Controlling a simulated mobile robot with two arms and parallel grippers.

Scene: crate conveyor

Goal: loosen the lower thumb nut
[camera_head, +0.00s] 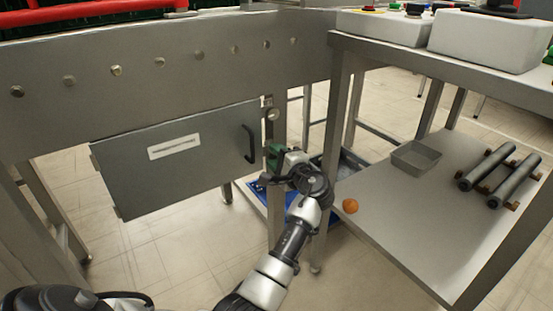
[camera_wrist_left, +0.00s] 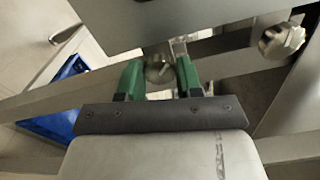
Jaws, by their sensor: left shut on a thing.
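In the head view the gripper hides this nut. The upper thumb nut (camera_head: 273,115) is free above the gripper in the head view. A round metal knob (camera_wrist_left: 282,40), likely this nut, shows at the upper right of the left wrist view. My right gripper is not in view.
A steel table with a lower shelf (camera_head: 390,215) stands at the right. On the shelf are an orange ball-like thing (camera_head: 350,206), a grey tray (camera_head: 415,158) and dark rollers (camera_head: 487,166). A blue bin (camera_wrist_left: 55,122) is on the floor side. Steel legs stand close to the gripper.

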